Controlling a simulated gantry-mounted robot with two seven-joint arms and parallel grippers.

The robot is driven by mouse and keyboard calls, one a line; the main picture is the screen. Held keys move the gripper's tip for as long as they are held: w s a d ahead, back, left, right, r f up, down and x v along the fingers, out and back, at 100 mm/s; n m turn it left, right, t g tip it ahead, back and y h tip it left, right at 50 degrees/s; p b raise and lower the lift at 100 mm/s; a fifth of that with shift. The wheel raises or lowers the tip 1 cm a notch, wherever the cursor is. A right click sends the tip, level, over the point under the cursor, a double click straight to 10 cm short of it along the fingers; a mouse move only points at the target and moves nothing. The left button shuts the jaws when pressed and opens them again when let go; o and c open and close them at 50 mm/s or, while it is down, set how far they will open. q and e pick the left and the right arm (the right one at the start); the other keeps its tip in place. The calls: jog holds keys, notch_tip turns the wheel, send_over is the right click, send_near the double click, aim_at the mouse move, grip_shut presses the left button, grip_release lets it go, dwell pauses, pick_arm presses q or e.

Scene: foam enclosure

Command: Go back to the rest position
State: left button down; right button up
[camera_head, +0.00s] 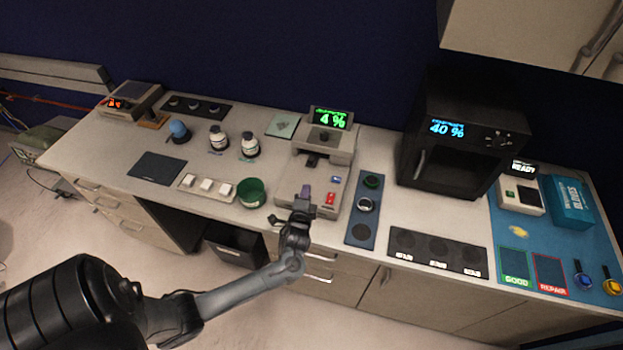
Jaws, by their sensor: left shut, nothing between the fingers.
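My left gripper (301,204) is shut with nothing seen in it. Its arm comes in from the lower left. The gripper is at the front of the grey device with the green "4 %" display (331,118), over or close to its base near a red button (330,198). Whether it touches the device cannot be told. My right gripper is not in view.
A green cup (251,192) stands left of the gripper, with two bottles (218,139) behind. A black oven (458,150) stands at the back right. Free floor lies in front.

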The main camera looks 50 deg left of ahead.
pick_arm(q)
jog(key=shift+s+d, duration=0.25)
jog(key=shift+s, duration=0.15)
jog(key=shift+g, duration=0.4)
jog(key=s+f, duration=0.3)
jog(key=s, duration=0.1)
jog(key=shift+d+f, duration=0.3)
jog(key=shift+s+d+f+m+h, duration=0.15)
jog(key=shift+s+d+h, duration=0.1)
jog(key=shift+s+d, duration=0.25)
jog(key=shift+s+d+f+m+h, duration=0.15)
jog(key=shift+s+d+h, duration=0.15)
jog(key=shift+s, duration=0.2)
jog(key=s+d+r+n+g+h, duration=0.15)
jog(key=s+d+h, duration=0.25)
jog(key=d, duration=0.5)
jog(key=s+d+r+n+g+h, duration=0.1)
jog(key=s+d+r+n+h, duration=0.25)
jog(key=d, duration=0.65)
jog(key=s+d+r+n+g+h, duration=0.3)
jog(key=s+d+r+g, duration=0.15)
jog(key=s, duration=0.35)
notch_tip(320, 180, up, 12)
jog(key=p, duration=1.2)
jog(key=shift+a+r, duration=0.2)
